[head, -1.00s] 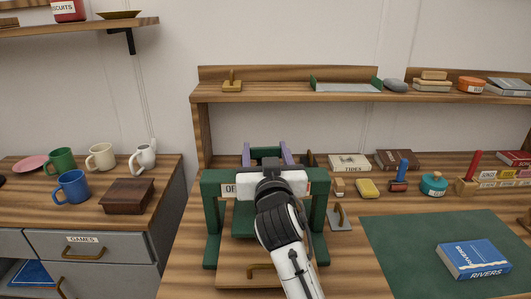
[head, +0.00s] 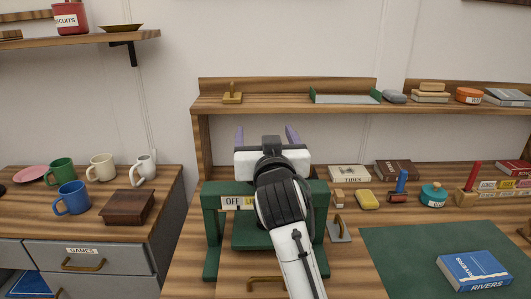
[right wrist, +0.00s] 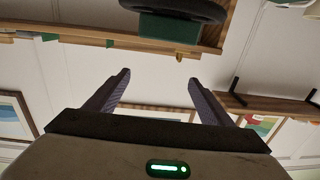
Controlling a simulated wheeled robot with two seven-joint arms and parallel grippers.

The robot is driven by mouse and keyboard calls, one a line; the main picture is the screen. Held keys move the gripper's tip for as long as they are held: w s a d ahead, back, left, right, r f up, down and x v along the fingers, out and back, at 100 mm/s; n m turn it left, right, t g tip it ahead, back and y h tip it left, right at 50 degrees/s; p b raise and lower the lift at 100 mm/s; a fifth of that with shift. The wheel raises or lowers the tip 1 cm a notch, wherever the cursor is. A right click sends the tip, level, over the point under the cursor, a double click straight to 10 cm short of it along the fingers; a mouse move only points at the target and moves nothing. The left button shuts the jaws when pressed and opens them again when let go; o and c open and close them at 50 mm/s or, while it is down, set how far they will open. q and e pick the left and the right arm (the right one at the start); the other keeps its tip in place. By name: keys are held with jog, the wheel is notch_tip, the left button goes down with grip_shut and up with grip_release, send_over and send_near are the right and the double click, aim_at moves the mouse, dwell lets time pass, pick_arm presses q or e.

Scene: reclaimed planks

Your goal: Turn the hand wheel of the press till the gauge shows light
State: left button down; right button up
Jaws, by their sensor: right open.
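The press (head: 211,232) is a green frame on the wooden bench. The hand wheel is hidden behind my arm in the head view. In the right wrist view a dark round rim, seemingly the hand wheel (right wrist: 190,8), shows at the top edge with a green block. My right gripper (head: 266,132) is above the press, open and empty, its two purple fingers apart; they also show in the right wrist view (right wrist: 158,79).
A grey plate with a handle (head: 339,230) stands right of the press. A yellow block (head: 367,199), a teal container (head: 433,194) and a green mat (head: 400,255) with a blue book (head: 473,271) lie farther right. A shelf (head: 290,105) runs behind. Mugs (head: 73,197) stand left.

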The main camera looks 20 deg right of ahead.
jog(key=shift+r, duration=1.4)
